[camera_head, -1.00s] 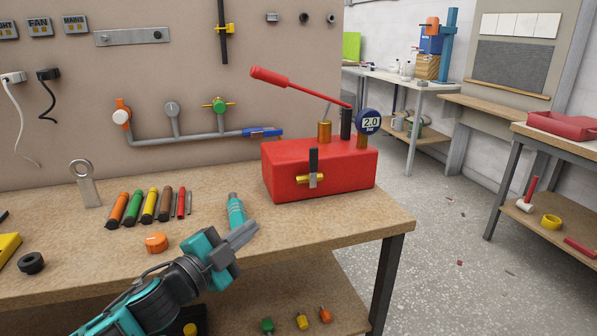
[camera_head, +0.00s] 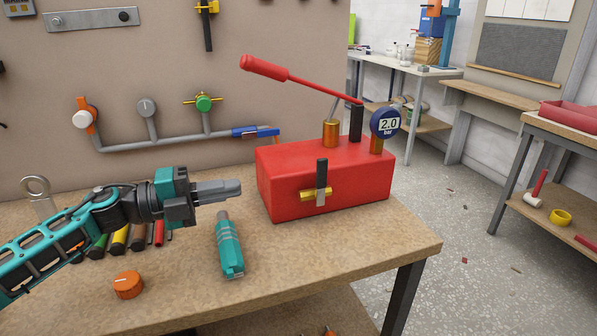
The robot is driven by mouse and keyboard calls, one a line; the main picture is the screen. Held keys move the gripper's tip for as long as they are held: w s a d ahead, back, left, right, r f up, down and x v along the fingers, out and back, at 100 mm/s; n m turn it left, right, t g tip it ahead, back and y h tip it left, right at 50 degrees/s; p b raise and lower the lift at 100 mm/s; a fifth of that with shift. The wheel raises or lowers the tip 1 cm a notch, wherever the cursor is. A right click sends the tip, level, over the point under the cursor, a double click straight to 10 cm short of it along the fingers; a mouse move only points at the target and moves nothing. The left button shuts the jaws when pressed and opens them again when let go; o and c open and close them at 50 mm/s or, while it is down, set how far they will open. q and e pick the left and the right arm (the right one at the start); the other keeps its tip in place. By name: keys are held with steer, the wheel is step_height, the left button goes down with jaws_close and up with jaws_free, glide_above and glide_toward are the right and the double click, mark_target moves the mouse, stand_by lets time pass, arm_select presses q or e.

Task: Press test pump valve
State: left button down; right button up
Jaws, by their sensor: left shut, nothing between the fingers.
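The red test pump (camera_head: 280,190) stands on the wooden workbench, right of centre. Its front carries a brass valve (camera_head: 317,194) with a black and grey lever standing upright. A long red pump handle (camera_head: 300,79) slopes above the box, its grip at the upper left. A round blue gauge (camera_head: 386,123) on top reads 2.0 bar. My left gripper (camera_head: 238,189) is shut and empty, pointing right, just left of the pump and apart from the valve. My right gripper is not in view.
A teal tool (camera_head: 229,247) lies on the workbench (camera_head: 370,245) below my gripper. An orange cap (camera_head: 127,285) lies at the left front. Several coloured tubes lie partly behind my arm. A grey pipe with valves (camera_head: 150,143) runs along the back panel.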

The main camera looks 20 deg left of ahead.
mark_target(317, 174)
arm_select(q)
steer(key=p+x, duration=0.1)
steer(key=x, duration=1.3)
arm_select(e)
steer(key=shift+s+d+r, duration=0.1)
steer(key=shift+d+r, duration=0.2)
arm_select(q)
steer(key=shift+r+p, duration=0.1)
steer(key=shift+p, duration=0.2)
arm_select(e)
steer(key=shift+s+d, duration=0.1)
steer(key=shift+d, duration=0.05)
